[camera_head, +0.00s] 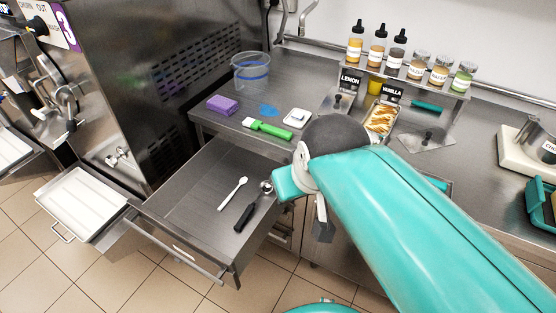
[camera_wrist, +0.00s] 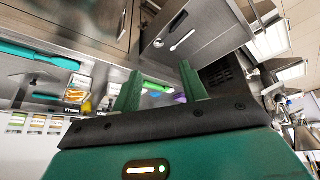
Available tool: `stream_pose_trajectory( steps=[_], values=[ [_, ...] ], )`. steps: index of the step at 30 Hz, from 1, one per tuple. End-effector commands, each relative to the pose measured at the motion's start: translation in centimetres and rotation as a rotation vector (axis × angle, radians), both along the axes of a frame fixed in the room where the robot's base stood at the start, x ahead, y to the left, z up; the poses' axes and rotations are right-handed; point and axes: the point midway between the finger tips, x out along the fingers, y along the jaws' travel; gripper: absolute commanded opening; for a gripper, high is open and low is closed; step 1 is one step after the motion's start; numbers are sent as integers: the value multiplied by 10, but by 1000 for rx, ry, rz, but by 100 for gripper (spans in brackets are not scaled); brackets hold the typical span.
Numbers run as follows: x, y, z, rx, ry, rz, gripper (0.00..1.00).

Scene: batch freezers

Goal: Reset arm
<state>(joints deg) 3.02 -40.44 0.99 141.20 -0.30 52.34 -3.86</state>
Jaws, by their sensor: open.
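My turquoise arm (camera_head: 420,215) reaches in from the lower right in the head view, with its bend over the counter's front edge beside the open drawer. My gripper (camera_wrist: 160,80) shows in the wrist view as two green fingers held apart, with nothing gripped between them. In the head view my arm hides part of the counter, and I cannot make out the fingers clearly there. The open drawer (camera_head: 185,185) holds a white spoon (camera_head: 233,194) and a black-handled scoop (camera_head: 245,215). The drawer also shows at the top of the wrist view (camera_wrist: 205,22).
On the counter are a clear bucket (camera_head: 251,72), purple sponge (camera_head: 222,105), green-handled brush (camera_head: 267,129), a tray of caramel-coloured food (camera_head: 381,119) and a shelf of bottles and jars (camera_head: 418,82). A freezer with a white tray (camera_head: 80,205) stands left. Tiled floor is open in front.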

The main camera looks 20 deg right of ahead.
Motion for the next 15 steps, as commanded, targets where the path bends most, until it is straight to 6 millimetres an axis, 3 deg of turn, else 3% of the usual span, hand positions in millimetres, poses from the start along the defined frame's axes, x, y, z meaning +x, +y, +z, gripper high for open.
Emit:
stream_pose_trajectory(
  steps=[3,15],
  values=[
    [-9,10,-4,42,-23,-15,43],
    [-9,11,-5,48,-24,-22,43]
  ],
)
